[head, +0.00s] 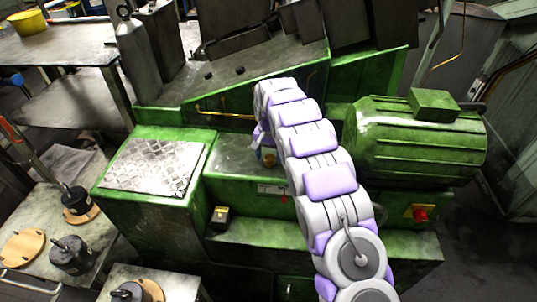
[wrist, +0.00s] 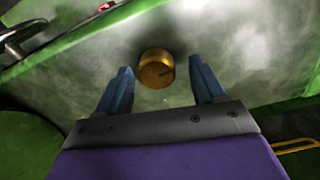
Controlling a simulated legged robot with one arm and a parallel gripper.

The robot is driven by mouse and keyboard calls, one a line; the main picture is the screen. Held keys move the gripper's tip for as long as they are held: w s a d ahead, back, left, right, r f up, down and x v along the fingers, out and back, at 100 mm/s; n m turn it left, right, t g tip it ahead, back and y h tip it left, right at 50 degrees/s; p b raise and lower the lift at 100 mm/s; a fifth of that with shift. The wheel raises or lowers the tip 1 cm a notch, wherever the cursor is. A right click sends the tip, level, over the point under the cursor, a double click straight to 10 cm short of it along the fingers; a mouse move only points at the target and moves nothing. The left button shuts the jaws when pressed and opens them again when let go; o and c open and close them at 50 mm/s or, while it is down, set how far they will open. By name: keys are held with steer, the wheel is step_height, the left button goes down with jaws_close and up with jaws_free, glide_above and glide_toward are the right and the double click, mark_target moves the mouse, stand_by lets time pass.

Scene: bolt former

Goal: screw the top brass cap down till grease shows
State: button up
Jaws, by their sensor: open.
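The brass cap (wrist: 156,69) sits on the green and grey machine face in the wrist view, ahead of my gripper. It is a short round golden cap with a dark mark on its face. My gripper (wrist: 162,88) is open, with one blue finger to each side of the cap and gaps between. I cannot tell whether the fingertips reach level with it. In the head view a small brass cap (head: 268,158) shows beside my arm's far end, partly hidden by it. My gripper is mostly hidden there. No grease can be made out.
A green ribbed motor (head: 415,140) stands right of my arm. A checkered metal plate (head: 155,165) lies on the machine at left. A red knob (head: 420,213) is on the front right. A brass pipe (head: 225,115) runs behind. Benches with round parts stand at far left.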

step_height(320, 180, up, 13)
step_height(320, 180, up, 4)
steer(key=p, duration=0.3)
glide_above(269, 156)
steer(key=shift+r, duration=0.15)
stand_by(0.5)
